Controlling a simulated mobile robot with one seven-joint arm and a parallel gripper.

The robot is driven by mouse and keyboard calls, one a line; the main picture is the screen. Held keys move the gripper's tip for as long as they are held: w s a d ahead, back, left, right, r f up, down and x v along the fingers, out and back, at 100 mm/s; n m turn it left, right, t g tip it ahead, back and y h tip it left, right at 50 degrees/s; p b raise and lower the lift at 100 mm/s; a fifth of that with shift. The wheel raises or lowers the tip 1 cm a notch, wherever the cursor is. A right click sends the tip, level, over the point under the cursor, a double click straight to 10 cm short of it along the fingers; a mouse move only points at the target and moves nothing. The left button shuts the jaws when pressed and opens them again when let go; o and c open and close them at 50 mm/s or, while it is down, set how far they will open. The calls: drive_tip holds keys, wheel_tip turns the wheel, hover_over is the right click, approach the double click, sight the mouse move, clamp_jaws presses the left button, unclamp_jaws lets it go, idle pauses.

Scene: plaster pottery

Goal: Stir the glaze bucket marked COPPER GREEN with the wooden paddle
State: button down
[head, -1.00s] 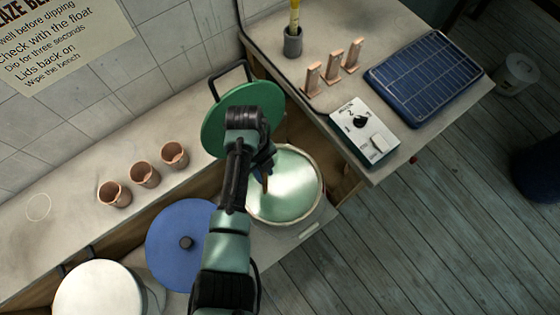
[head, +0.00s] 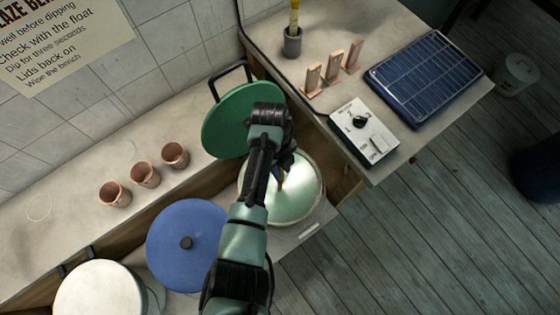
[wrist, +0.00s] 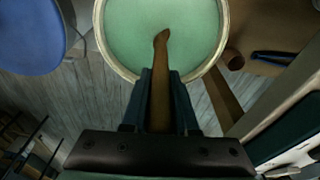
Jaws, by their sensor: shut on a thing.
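The open bucket (head: 308,197) of pale green glaze stands right of the blue-lidded one in the head view. In the wrist view its rim (wrist: 224,48) and the green glaze (wrist: 185,20) fill the top middle. My gripper (head: 284,165) is above the bucket, shut on the wooden paddle (wrist: 160,90). The paddle's far end meets the glaze surface; how deep it goes I cannot tell. A green lid (head: 230,122) leans against the wall behind the bucket, partly hidden by my arm. The bucket's label is not readable.
A blue-lidded bucket (head: 186,225) and a white-lidded bucket (head: 98,290) stand to the left. Several clay cups, including one at the right (head: 175,155), line the ledge. A control box (head: 363,130) and blue panel (head: 430,78) lie on the right bench.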

drive_tip(key=shift+w+a+r, duration=0.1)
idle(0.5)
wheel_tip(320, 180, up, 10)
drive_tip(key=p, duration=0.9)
drive_tip(key=shift+p, duration=0.35)
wheel_tip(320, 180, up, 10)
drive_tip(key=p, duration=0.9)
idle(0.3)
